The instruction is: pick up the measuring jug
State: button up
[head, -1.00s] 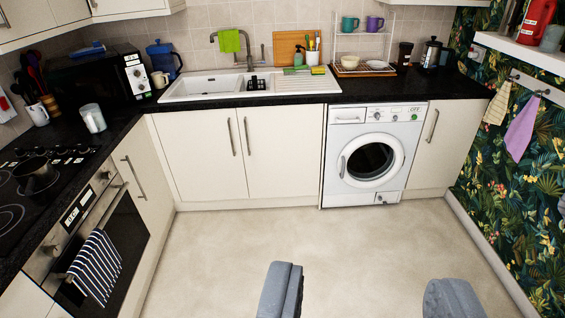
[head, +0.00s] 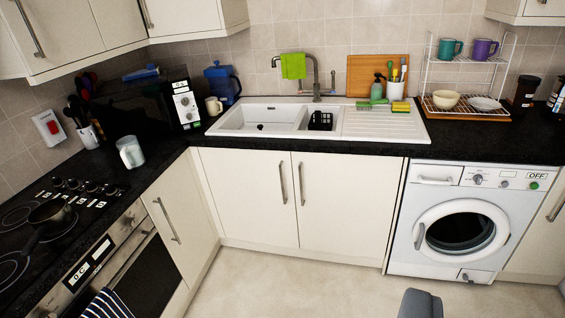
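A pale translucent jug with a handle (head: 130,152), which looks like the measuring jug, stands upright on the black worktop at the left, between the hob and the microwave. One grey finger of my gripper (head: 420,304) shows at the bottom edge, right of centre. No second finger is beside it, so the fingers look apart; the other is out of frame. Nothing shows held. The gripper is far from the jug, low in front of the cupboards.
A dark pan (head: 50,214) sits on the hob left of the jug. A utensil pot (head: 88,135) and the microwave (head: 150,105) stand behind it. A blue pitcher (head: 221,85) and a mug (head: 214,106) stand by the sink (head: 255,118). The floor (head: 300,285) ahead is clear.

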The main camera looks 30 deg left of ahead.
aim_at(129, 147)
jog(key=u, duration=0.2)
jog(key=i, duration=1.25)
jog(key=u, duration=0.6)
jog(key=i, duration=1.3)
jog(key=u, duration=0.7)
jog(key=i, duration=0.75)
jog(key=u, duration=0.2)
